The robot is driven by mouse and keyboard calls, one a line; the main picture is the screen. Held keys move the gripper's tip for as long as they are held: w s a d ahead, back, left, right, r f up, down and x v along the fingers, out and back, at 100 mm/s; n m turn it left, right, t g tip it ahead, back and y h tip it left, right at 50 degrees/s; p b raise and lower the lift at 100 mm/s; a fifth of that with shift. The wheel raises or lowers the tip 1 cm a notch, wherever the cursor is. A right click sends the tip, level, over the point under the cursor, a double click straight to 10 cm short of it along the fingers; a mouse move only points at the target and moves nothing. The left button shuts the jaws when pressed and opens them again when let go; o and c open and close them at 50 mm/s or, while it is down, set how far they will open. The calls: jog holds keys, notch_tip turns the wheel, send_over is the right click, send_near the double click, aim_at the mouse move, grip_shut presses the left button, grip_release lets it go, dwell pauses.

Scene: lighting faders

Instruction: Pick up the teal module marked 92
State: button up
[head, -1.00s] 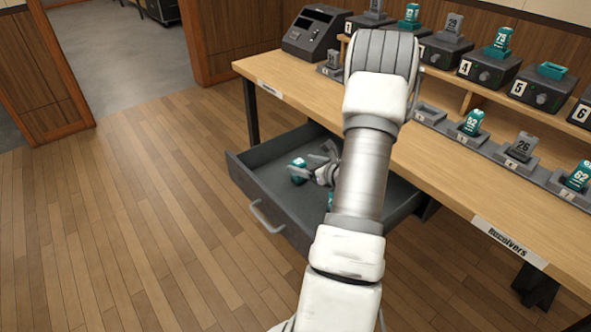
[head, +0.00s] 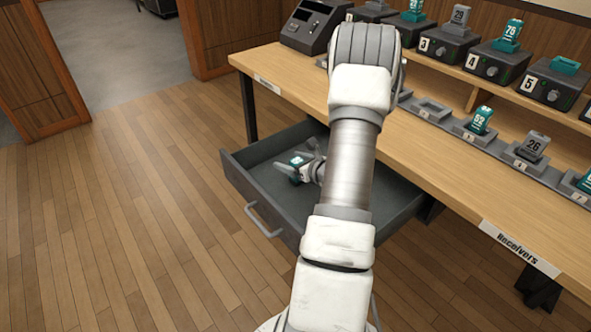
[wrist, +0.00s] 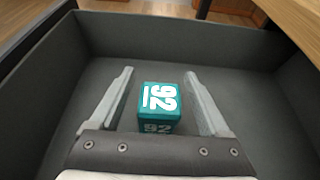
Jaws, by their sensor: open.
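The teal module marked 92 (wrist: 160,103) lies in the open grey drawer (wrist: 105,75), with its white number facing up in the wrist view. My gripper (wrist: 160,80) is open, with one finger on each side of the module and a visible gap on both sides. In the head view the module (head: 298,165) shows at my gripper (head: 297,164), low in the drawer. My arm hides the right part of the drawer.
The drawer walls (wrist: 178,28) surround my gripper. The wooden bench (head: 420,165) overhangs the drawer's back. On it stand a dock row with another teal module (head: 481,120) and a grey module 26 (head: 534,146). The floor at left is clear.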

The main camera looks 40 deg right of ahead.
grip_shut()
dwell(0.3)
